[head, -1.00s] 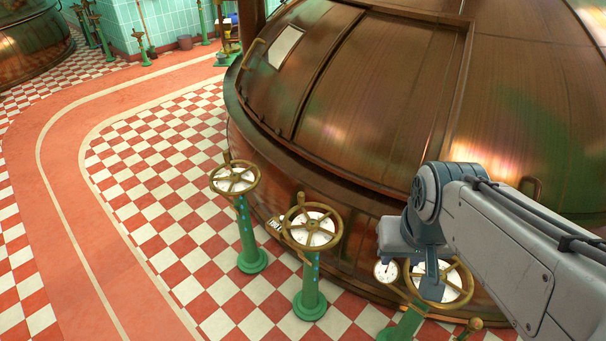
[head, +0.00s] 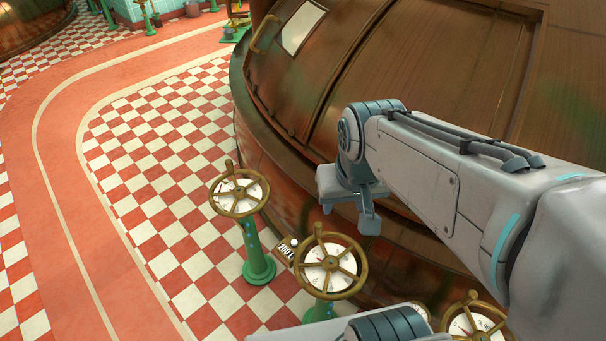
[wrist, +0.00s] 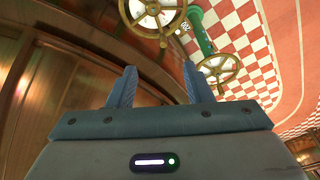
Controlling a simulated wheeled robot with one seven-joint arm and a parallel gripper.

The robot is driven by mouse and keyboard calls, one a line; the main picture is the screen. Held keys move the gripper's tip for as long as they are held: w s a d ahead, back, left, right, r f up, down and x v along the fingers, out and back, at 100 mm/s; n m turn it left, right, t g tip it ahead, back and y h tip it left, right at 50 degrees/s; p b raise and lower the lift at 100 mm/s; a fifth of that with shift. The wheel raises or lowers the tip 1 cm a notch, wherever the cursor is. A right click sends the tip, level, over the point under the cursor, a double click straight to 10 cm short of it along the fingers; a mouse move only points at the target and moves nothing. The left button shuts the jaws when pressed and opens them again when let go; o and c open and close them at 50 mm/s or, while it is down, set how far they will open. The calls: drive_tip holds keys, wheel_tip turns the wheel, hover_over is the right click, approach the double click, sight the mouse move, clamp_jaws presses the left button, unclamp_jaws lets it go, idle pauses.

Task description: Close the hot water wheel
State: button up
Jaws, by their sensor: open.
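Brass handwheels over white dials stand on green posts beside the copper kettle. One is at the left (head: 239,192), one in the middle (head: 331,265), and one at the lower right (head: 472,325), partly cut off. I cannot read which is the hot water wheel. My gripper (head: 368,222) hangs above and behind the middle wheel in the head view, touching no wheel. In the wrist view my gripper (wrist: 158,75) is open with nothing between its fingers. That view shows one wheel (wrist: 152,12) at the top edge and another (wrist: 218,68) past the right finger.
The copper kettle (head: 400,60) fills the right and back, close to my arm. A small numbered plate (head: 287,250) sits between the left and middle wheels. The checkered floor (head: 150,170) on the left is clear, with a red path (head: 55,190) beyond.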

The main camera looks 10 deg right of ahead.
sight(318, 223)
drive_tip(key=w+f+m+g+b, duration=0.3)
drive_tip(key=w+f+m+b, duration=0.7)
drive_tip(key=w+f+b, duration=0.75)
drive_tip(key=f, duration=1.1)
drive_tip(key=s+f, duration=0.1)
drive_tip(key=f, duration=0.4)
drive_tip(key=shift+f+p, duration=0.25)
drive_tip(key=shift+p, duration=0.1)
